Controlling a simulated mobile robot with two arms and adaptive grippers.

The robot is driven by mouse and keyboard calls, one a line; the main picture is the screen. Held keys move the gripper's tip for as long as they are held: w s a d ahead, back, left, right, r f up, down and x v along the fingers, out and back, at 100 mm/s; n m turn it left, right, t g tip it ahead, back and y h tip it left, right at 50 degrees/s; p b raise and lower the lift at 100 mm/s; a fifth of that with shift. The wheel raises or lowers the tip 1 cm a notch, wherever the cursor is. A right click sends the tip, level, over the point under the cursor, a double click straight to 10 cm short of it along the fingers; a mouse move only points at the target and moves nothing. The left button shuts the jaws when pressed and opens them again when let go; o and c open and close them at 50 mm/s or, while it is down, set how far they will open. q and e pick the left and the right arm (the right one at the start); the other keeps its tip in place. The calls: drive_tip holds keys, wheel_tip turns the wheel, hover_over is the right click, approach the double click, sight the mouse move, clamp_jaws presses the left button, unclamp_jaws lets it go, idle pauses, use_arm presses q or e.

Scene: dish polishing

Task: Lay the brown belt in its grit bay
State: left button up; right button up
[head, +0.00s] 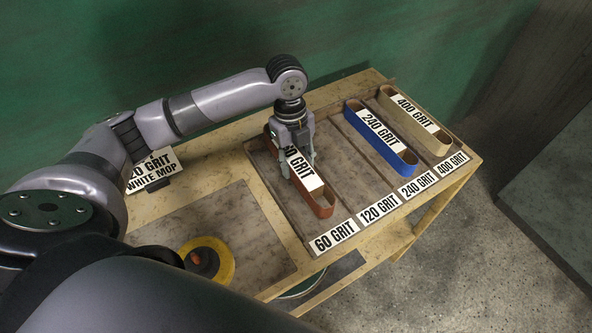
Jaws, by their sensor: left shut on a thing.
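The brown belt (322,207) is a long reddish-brown loop with a white label partly hidden by my gripper; only the end of its number and "GRIT" show. My left gripper (298,172) points down and is shut on the belt around its middle. The belt is at the left side of the wooden grit tray (292,232), over or in the bay behind the "60 GRIT" label (337,237). I cannot tell whether it touches the tray floor. The bay behind the "120 GRIT" label (380,207) looks empty. My right gripper is not in view.
A blue 240 grit belt (381,139) and a tan 400 grit belt (414,119) lie in the bays to the right. A yellow disc (209,259) sits at the front left, and a "WHITE MOP" sign (152,171) stands behind it. The bench's right edge drops to the floor.

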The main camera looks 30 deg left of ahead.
use_arm(q)
wheel_tip(320, 180, down, 4)
drive_tip(key=shift+a+r, duration=0.1)
drive_tip(key=shift+r, duration=0.1)
drive_tip(key=shift+f, duration=0.3)
drive_tip(key=o, duration=1.3)
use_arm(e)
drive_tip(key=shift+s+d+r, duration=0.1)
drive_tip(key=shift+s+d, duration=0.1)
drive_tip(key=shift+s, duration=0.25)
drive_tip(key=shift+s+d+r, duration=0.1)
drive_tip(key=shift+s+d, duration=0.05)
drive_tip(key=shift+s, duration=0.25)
